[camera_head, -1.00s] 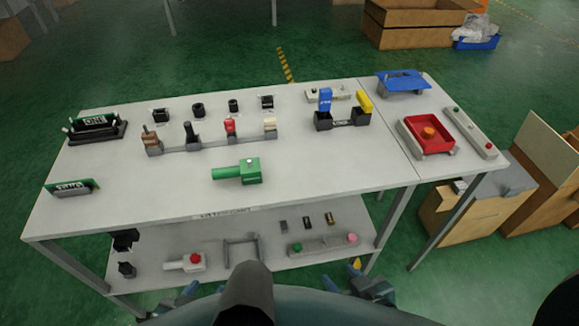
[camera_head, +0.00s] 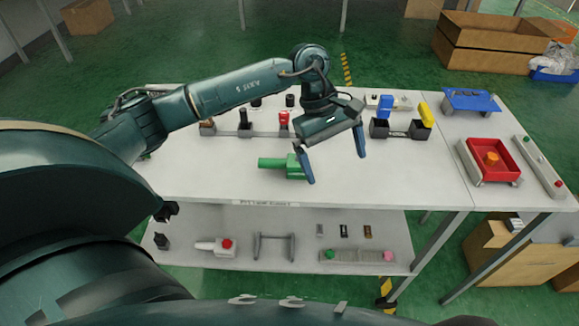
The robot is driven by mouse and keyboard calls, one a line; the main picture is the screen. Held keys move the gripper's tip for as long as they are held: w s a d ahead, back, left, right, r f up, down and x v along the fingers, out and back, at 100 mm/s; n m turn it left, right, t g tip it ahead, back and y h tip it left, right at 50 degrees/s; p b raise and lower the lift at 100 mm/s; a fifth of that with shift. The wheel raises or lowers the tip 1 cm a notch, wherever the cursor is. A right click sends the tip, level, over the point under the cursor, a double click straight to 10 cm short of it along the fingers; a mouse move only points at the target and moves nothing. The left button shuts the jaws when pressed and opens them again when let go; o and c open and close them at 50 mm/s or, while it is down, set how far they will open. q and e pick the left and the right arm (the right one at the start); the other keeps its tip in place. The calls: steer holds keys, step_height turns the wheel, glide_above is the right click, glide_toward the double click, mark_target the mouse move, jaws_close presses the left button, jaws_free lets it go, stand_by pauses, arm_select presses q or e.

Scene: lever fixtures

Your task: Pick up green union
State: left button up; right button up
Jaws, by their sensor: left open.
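The green union (camera_head: 272,163), a green block with a cylinder pointing left, lies on the upper white tabletop. My left gripper (camera_head: 335,168) is above the table at the union's right end, its two blue fingers spread apart with nothing seen between them. The left finger overlaps the right edge of the union's block in the picture; I cannot tell whether it touches. The gripper hides part of the block. My right gripper is not in view.
A lever fixture with a red lever (camera_head: 284,118) stands behind, partly hidden by my arm. A fixture with blue and yellow levers (camera_head: 401,128) stands right of the gripper. A red tray (camera_head: 491,161) lies further right. The front tabletop is clear.

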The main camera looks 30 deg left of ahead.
arm_select(q)
steer(key=w+a+r+m+y, duration=0.15)
steer(key=a+r+y, duration=0.3)
steer(key=a, duration=0.65)
glide_above(293, 161)
steer(key=shift+t, duration=0.4)
steer(key=f, duration=0.8)
steer(key=shift+w+p, duration=0.2)
steer(key=shift+p, duration=0.2)
steer(key=shift+s+f+p, duration=0.15)
steer(key=shift+f+p, duration=0.15)
steer(key=shift+f, duration=1.05)
steer(key=shift+s+f+p, duration=0.1)
steer(key=shift+f+p, duration=0.2)
steer(key=shift+f, duration=1)
steer(key=c, duration=1.6)
steer(key=shift+c, duration=0.6)
steer(key=shift+r, duration=0.15)
